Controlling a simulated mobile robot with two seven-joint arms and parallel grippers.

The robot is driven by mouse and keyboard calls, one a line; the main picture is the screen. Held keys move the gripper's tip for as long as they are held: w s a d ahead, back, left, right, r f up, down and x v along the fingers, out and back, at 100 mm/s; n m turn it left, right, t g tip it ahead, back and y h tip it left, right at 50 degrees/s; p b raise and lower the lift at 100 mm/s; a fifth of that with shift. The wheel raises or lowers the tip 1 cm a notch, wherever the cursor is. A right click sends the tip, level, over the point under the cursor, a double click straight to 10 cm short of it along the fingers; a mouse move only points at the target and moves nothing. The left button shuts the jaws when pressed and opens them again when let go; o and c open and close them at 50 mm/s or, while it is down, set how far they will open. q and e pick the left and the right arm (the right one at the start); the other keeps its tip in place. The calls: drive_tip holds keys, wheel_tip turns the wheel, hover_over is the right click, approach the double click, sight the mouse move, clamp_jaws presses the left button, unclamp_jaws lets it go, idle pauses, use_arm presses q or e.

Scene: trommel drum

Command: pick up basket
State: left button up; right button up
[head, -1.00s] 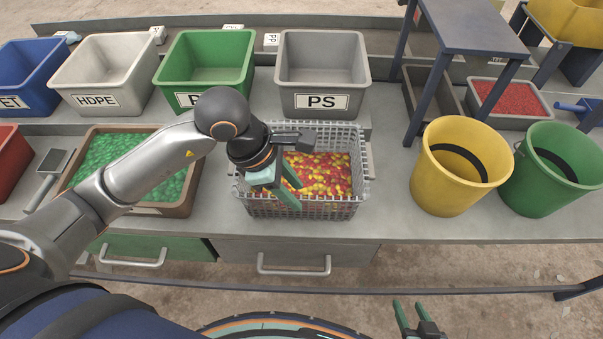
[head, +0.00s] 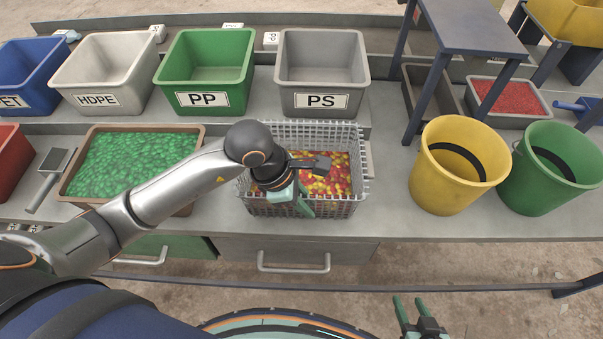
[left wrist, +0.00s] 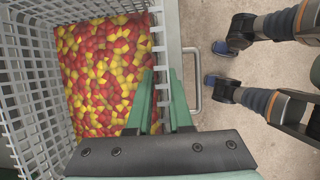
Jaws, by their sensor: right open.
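The basket (head: 262,206) is a grey mesh crate filled with red and yellow pieces. It stands on the bench near its front edge, and its mesh wall also fills the left of the left wrist view (left wrist: 40,100). My left gripper (head: 300,203) points down at the basket's front wall. In the left wrist view its two green fingers (left wrist: 160,95) are apart, with the wall's rim between them; whether they press on it is unclear. My right gripper (head: 412,312) is open and empty, low at the bottom, away from the basket.
A tray of green pieces (head: 68,192) stands left of the basket. Yellow (head: 432,187) and green (head: 512,190) buckets stand to the right. Grey PS (head: 310,110) and green PP bins (head: 180,90) stand behind. A drawer handle (head: 293,268) is below the front edge.

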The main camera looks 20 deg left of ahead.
use_arm(q)
clamp_jaws()
drive_tip(key=shift+r, duration=0.1)
idle(0.9)
